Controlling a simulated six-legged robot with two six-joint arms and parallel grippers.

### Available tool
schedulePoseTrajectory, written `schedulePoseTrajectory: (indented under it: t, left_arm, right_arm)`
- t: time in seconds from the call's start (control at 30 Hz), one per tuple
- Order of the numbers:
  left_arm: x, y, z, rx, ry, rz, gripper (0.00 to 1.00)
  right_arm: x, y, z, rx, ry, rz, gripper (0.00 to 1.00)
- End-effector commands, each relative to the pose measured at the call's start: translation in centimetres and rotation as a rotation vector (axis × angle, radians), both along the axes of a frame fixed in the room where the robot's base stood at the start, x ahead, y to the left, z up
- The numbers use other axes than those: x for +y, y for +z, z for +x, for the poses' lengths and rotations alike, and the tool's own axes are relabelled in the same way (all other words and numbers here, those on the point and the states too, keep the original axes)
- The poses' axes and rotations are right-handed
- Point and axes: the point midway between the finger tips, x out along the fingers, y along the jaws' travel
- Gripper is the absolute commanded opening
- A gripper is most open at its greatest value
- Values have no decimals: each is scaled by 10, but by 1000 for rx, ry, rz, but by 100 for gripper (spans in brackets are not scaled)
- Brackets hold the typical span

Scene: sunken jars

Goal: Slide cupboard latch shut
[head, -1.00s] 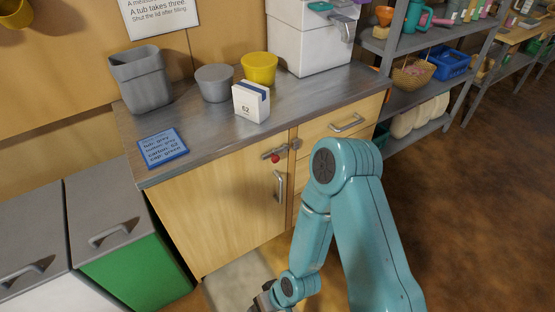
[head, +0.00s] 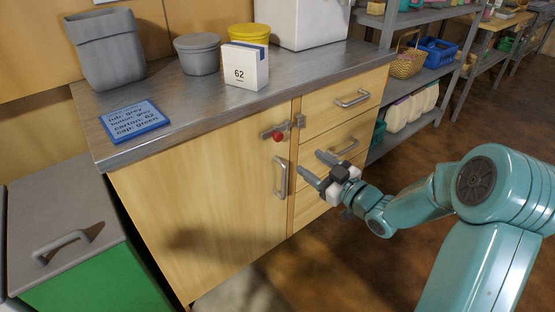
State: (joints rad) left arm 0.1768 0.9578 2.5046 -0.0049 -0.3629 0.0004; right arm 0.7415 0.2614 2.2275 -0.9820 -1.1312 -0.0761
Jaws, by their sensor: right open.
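The cupboard door (head: 205,205) is pale wood and looks closed. Its latch (head: 272,131) is a small grey metal bolt with a red knob (head: 278,137), at the door's upper right corner near the drawers. Whether the bolt reaches into its keeper is too small to tell. The door's upright handle (head: 281,177) is below the latch. My right gripper (head: 313,166) is open and empty, its fingers pointing left in front of the drawers. It is to the right of and a little below the red knob, apart from it. My left gripper is out of view.
The countertop holds a grey bin (head: 106,50), a grey tub (head: 197,54), a yellow tub (head: 248,35), a carton marked 62 (head: 245,66) and a blue card (head: 134,121). Drawer handles (head: 352,99) stick out near my gripper. A green-fronted bin (head: 95,275) stands left.

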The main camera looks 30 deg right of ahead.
Motion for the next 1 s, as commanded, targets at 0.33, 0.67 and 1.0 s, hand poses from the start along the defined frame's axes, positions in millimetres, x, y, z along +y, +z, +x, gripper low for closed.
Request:
schedulePoseTrajectory:
  t: [0.33,0.67,1.0]
  left_arm:
    - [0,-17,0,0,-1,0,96]
    - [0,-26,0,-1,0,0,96]
    - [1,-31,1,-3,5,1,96]
  right_arm:
    - [-14,-14,18,4,-32,-5,58]
    - [-5,-16,98,5,-34,-5,58]
    - [-1,-14,150,5,-37,-4,58]
